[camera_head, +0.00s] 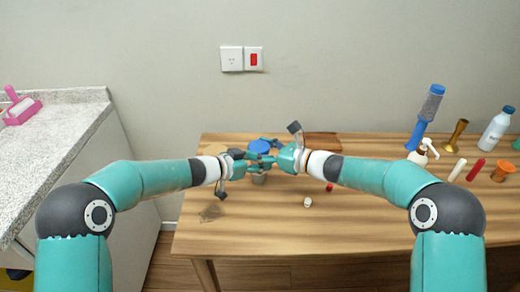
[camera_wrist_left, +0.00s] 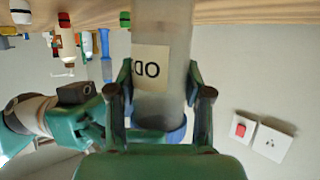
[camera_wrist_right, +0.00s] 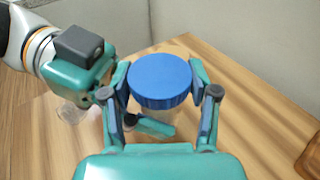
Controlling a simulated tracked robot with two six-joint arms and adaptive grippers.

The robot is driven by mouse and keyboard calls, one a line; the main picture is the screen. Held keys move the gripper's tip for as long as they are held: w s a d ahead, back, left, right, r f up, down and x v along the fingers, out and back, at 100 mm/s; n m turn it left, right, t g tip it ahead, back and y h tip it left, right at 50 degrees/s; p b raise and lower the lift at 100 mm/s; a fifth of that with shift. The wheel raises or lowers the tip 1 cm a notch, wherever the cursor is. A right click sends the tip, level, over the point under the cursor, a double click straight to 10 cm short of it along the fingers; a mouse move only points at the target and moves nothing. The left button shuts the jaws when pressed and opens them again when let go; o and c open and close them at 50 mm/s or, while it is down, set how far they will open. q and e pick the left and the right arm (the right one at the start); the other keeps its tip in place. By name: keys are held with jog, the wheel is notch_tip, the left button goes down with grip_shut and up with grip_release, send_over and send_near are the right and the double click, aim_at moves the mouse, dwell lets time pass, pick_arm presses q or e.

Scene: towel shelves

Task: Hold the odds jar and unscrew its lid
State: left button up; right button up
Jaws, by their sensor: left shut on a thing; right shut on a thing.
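The odds jar (camera_wrist_left: 165,60) is a frosted, clear jar with a cream label whose visible letters read OD; it looks upside down in the left wrist view. Its blue lid (camera_wrist_right: 160,82) is at the jar's mouth; whether it is loosened I cannot tell. My left gripper (camera_wrist_left: 160,82) is shut on the jar's body. My right gripper (camera_wrist_right: 160,75) is shut around the lid's rim, one finger on each side. In the head view the lid (camera_head: 260,146) shows behind the two grippers, which meet over the wooden table and hide most of the jar.
On the wooden table (camera_head: 270,235), a small white piece (camera_head: 308,202) and a clear item (camera_head: 212,212) lie in front. A stone-topped counter (camera_head: 60,130) is at the left.

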jog(key=shift+w+d+r+n+g+y, duration=0.1)
jog(key=shift+w+r+n+g+y, duration=0.05)
jog(key=shift+r+n+g+y, duration=0.2)
jog(key=shift+f+n+g+y, duration=0.15)
jog(key=shift+n+g+y, duration=0.6)
jog(key=shift+n+g, duration=0.95)
jog(key=shift+m+g, duration=0.25)
jog(key=o, duration=1.3)
jog(key=shift+c, duration=0.2)
jog(key=shift+o, duration=1)
